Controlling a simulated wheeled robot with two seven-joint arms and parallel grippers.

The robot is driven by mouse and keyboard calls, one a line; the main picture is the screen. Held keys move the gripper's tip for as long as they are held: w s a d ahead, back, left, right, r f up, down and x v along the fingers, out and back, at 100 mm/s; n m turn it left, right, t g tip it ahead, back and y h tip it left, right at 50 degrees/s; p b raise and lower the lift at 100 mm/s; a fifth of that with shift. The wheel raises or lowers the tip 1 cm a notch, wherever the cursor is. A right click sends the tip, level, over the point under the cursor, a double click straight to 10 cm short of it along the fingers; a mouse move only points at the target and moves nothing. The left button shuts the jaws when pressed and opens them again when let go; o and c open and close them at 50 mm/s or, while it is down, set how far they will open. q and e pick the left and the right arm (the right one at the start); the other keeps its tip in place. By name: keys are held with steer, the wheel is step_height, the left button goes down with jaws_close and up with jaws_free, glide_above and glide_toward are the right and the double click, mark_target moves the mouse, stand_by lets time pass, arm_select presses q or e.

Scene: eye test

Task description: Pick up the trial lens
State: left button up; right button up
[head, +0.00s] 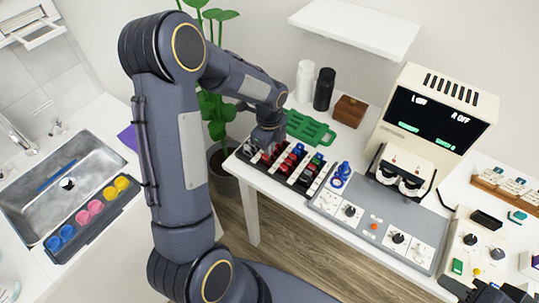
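A black rack (309,191) on the white table holds several small red, blue and grey pieces that look like trial lenses (298,149). Which one the task means cannot be told. A blue ring-shaped piece (340,177) stands on the grey panel just right of the rack. My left gripper (263,148) points down over the rack's left end, close to the pieces there. Its fingertips are small and partly hidden, so its opening and any contact are unclear. A dark part at the bottom right edge (495,293) may be my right gripper; its fingers cannot be made out.
A green tray (311,130) lies behind the rack. White and black bottles (324,90) and a brown box (349,110) stand behind it. A beige machine with a screen (432,113) stands right of these. A sink (95,165) is at the left, a plant behind my arm.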

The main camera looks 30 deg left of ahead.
arm_select(q)
jaws_close()
steer(key=shift+r+p, duration=0.45)
steer(key=shift+r, duration=0.15)
step_height(320, 180, up, 3)
steer(key=shift+f+p, duration=0.2)
steer(key=shift+p, duration=0.85)
steer(key=s+d+r+p, duration=0.5)
steer(key=s+r, duration=0.4)
steer(key=s, duration=0.4)
steer(key=shift+d, duration=0.5)
